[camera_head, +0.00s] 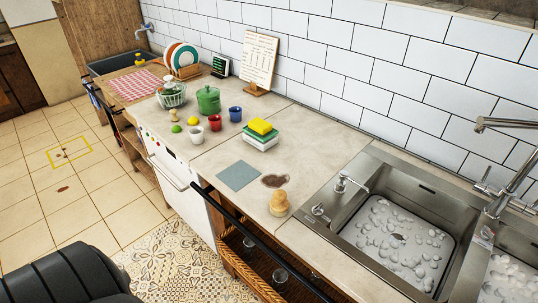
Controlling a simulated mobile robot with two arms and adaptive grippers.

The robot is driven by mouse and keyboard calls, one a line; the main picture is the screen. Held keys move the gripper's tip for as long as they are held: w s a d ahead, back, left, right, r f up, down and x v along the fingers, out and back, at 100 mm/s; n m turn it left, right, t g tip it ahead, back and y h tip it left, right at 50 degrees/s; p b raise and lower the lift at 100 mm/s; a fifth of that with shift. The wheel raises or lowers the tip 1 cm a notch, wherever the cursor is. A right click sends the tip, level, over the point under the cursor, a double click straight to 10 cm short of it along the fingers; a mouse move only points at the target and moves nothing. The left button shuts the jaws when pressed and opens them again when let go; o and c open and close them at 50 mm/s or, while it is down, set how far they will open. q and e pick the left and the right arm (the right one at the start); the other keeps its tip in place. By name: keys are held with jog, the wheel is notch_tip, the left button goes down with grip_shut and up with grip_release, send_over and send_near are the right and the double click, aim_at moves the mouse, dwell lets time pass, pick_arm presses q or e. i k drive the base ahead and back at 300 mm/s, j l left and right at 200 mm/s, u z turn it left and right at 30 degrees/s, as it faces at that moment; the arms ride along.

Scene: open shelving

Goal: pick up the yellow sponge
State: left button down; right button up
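The yellow sponge (259,126) lies on top of a small stack near the middle of the counter. Below it are a green layer (262,136) and a white layer (260,145); I cannot tell exactly what these are. Nothing covers the sponge from above. Neither of my grippers is in view.
A grey-blue cloth (238,176), a brown stain (275,181) and a wooden-handled brush (279,203) are in front of the stack. Blue (235,114), red (215,122) and white (196,135) cups stand left. A foamy sink (400,240) is right. A black rail (245,227) runs along the front.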

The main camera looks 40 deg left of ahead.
aim_at(259, 126)
jog(key=j+z, duration=0.15)
jog(key=z, duration=0.2)
jog(key=j+z, duration=0.15)
jog(key=z, duration=0.25)
jog(key=k+j+z, duration=0.25)
jog(key=j, duration=0.35)
jog(key=k+j+z, duration=0.2)
jog(key=k+j, duration=0.2)
jog(key=k+j+z, duration=0.25)
jog(key=k+j, duration=0.15)
jog(key=j, duration=0.2)
